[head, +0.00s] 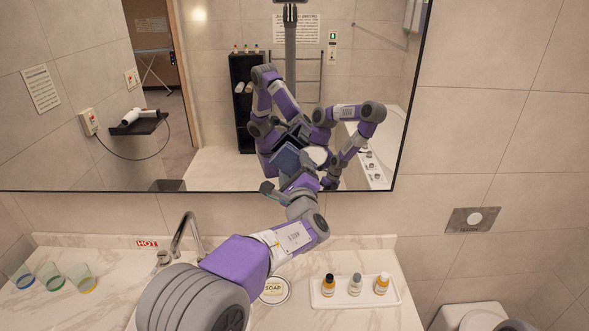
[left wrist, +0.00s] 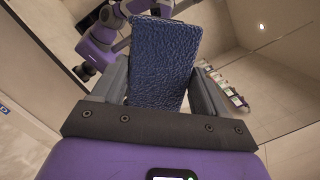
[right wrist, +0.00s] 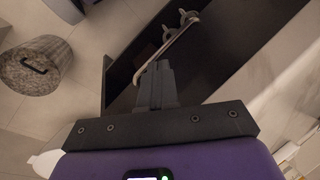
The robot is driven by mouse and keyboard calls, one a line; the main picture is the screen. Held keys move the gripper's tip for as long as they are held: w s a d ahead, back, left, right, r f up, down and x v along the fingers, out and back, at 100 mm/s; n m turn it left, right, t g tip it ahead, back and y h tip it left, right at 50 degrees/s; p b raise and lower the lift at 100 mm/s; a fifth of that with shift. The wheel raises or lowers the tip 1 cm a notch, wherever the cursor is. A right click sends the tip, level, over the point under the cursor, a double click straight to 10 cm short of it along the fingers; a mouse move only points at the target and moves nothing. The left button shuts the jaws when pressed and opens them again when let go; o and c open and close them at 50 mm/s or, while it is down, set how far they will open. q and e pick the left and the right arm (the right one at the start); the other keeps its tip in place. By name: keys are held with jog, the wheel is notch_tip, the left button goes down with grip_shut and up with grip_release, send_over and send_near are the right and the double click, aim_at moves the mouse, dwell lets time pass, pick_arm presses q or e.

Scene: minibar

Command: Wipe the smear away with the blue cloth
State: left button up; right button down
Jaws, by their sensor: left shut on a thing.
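My left arm rises from the bottom of the head view to the mirror (head: 215,170). The left gripper (left wrist: 160,95) is shut on the blue cloth (left wrist: 160,55), which stands up between its fingers in the left wrist view. In the head view a dark blue patch (head: 286,158) shows near the gripper; I cannot tell if it is the cloth or its reflection. A pale oval (head: 318,155) shows beside it, and I cannot tell if it is the smear or a reflected part of me. My right gripper (right wrist: 158,85) is shut and empty.
A patterned bin (right wrist: 36,65) and a dark panel with a pale bar are near my right gripper.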

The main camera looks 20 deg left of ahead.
pick_arm(q)
jog(key=shift+x, duration=1)
jog(key=shift+d, duration=0.25)
